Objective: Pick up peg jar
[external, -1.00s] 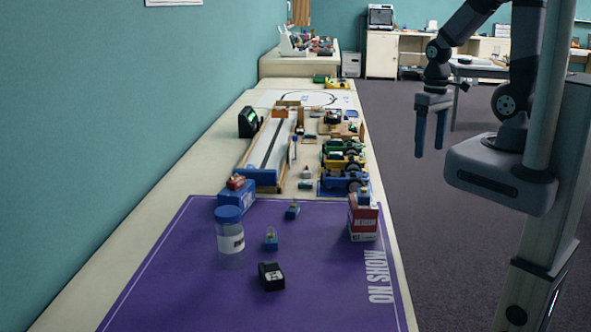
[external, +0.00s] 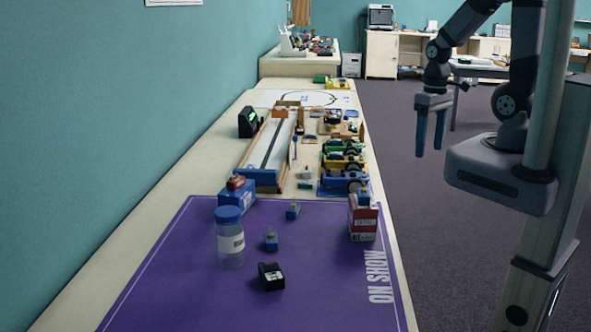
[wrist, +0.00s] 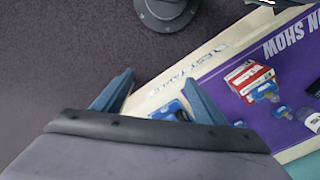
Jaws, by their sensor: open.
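The peg jar (external: 230,238) is a clear jar with a blue lid and a white label. It stands upright on the left part of the purple mat in the external view. In the wrist view a jar with a blue lid and white label (wrist: 308,118) shows at the right edge, partly cut off. My gripper (external: 431,155) hangs in the air to the right of the table, fingers down, well apart from the jar. Its two fingers are spread and nothing is between them. The fingers also show in the wrist view (wrist: 158,95).
On the purple mat (external: 190,290) stand a black box (external: 271,276), small blue pieces (external: 271,240), a red and white box (external: 363,217) and a blue box (external: 236,197). Toy vehicles (external: 343,162) and a track (external: 268,150) lie behind. The teal wall borders the table's left.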

